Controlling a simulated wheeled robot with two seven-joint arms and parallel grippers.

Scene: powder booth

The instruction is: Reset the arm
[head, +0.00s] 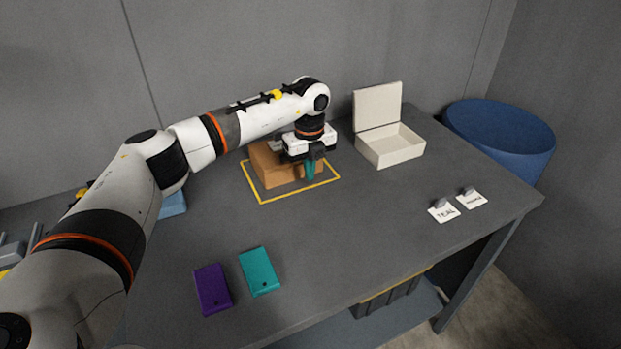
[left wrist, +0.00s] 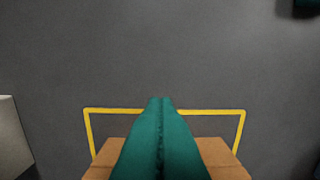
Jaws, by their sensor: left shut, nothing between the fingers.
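My left arm reaches in from the left in the head view. Its gripper (head: 311,176) points down beside a brown box (head: 265,168), which stands inside a yellow outline (head: 262,201) on the grey table. The teal fingers are shut and empty. In the left wrist view the fingers of the left gripper (left wrist: 160,102) lie together over the brown box (left wrist: 222,160) and hide its middle. I cannot tell whether they touch the box. My right gripper is not in view.
A purple block (head: 212,289) and a teal block (head: 259,271) lie at the table's front. A white box (head: 390,150) with its lid open stands behind. Two label cards, one reading TEAL (head: 444,214), lie right. A blue bin (head: 505,130) stands beyond the edge.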

